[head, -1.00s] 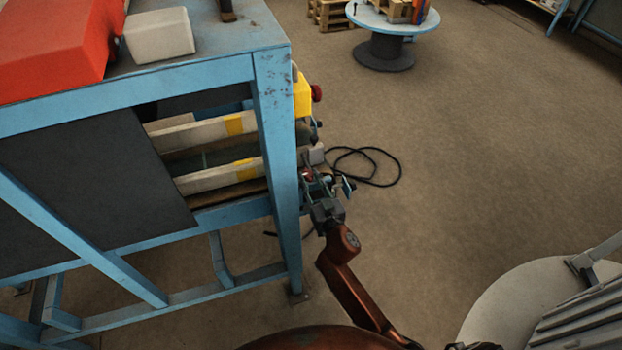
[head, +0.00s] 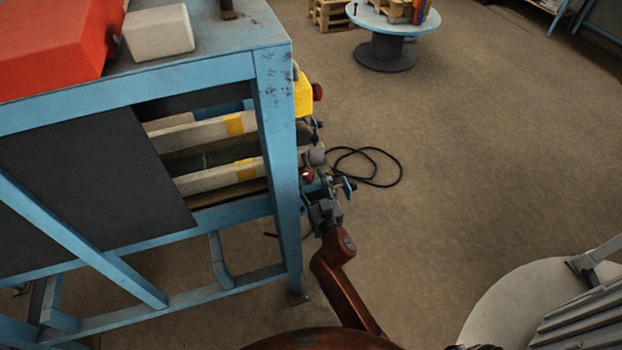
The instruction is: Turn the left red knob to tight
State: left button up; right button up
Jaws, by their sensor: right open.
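My right gripper (head: 326,183) is open at the right side of the blue-framed machine (head: 276,150), beyond its near corner post. A small red knob (head: 308,175) shows at the gripper's left finger, partly hidden by the gripper and the post. I cannot tell whether the fingers touch it or stand around it. Its marking and turn position are too small to read. My left gripper is not in view.
A yellow box (head: 303,95) with a red button (head: 317,92) sits on the machine's side above the gripper. A black cable (head: 385,153) lies coiled on the floor to the right. A round table (head: 395,22) stands at the back.

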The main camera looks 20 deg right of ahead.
jog(key=s, duration=1.2)
jog(key=shift+d+f, duration=0.1)
